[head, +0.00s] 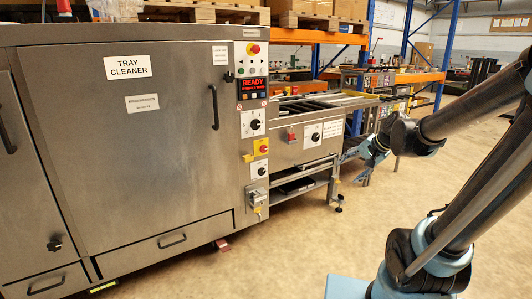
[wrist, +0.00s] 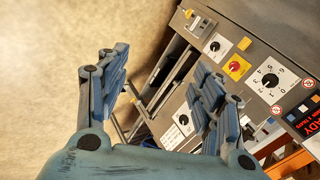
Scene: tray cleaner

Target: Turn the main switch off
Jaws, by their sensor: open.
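The tray cleaner (head: 150,170) is a large steel cabinet with a control panel on its right edge. A red rotary knob on a yellow plate (head: 262,147), which looks like the main switch, sits mid-panel. It also shows in the wrist view (wrist: 236,67); I cannot read its label or position. My gripper (head: 362,155) is open and empty, to the right of the panel and apart from it. In the wrist view its two blue fingers (wrist: 160,78) are spread, with the panel beyond and right of them.
A black numbered dial (head: 256,124) is above the red knob and another black knob (head: 262,171) below. A red display (head: 252,84) reads READY. A grey box (head: 257,196) sits lowest. A steel side unit (head: 305,150) projects right of the panel. The floor in front is clear.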

